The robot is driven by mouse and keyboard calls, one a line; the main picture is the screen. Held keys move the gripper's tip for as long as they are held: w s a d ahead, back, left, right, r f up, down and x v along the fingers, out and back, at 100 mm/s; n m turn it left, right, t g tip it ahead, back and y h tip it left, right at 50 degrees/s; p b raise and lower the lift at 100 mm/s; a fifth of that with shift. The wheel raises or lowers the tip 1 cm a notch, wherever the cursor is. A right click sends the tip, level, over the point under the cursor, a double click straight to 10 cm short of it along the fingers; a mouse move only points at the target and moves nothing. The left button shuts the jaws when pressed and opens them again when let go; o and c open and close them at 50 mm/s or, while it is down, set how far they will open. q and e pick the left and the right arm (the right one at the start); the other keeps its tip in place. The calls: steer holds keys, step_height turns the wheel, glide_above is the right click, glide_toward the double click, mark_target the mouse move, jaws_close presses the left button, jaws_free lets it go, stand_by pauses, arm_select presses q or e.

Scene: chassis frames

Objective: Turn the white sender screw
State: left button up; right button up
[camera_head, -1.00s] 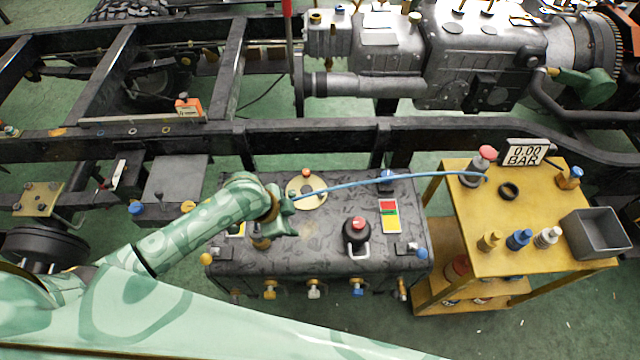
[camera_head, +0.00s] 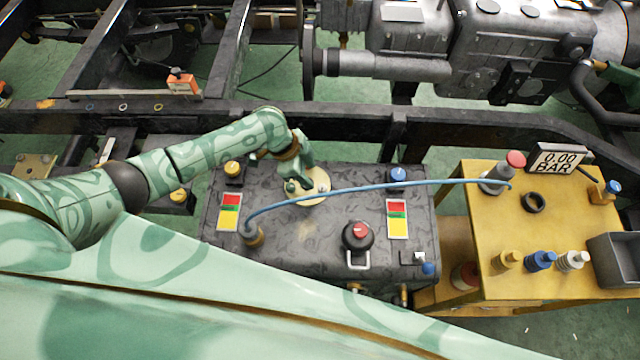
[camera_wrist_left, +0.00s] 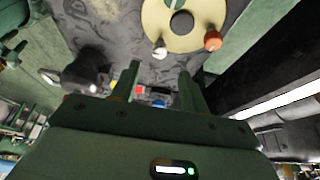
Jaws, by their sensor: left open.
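The round cream sender plate (camera_head: 318,178) lies on top of the dark tank (camera_head: 300,250), partly hidden by my left gripper (camera_head: 297,187) in the head view. The left wrist view shows the plate (camera_wrist_left: 205,12) with a dark central hole, a white screw (camera_wrist_left: 160,48) on its near rim and an orange-brown screw (camera_wrist_left: 212,40) to the right. My left gripper (camera_wrist_left: 158,80) is open, with nothing between its fingers. The white screw stands beyond the fingertips, apart from them. My right gripper is out of view.
A black cap with a red top (camera_head: 357,234) and red-yellow-green labels (camera_head: 397,218) are on the tank. A dark chassis rail (camera_head: 350,125) runs behind.

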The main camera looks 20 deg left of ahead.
mark_target(321, 187)
arm_select(q)
steer(key=b+x, duration=0.2)
steer(key=x, duration=0.5)
steer(key=shift+d+f+b, duration=0.1)
steer(key=shift+f+b, duration=0.15)
steer(key=shift+b, duration=0.15)
steer(key=shift+c, duration=0.4)
jaws_close()
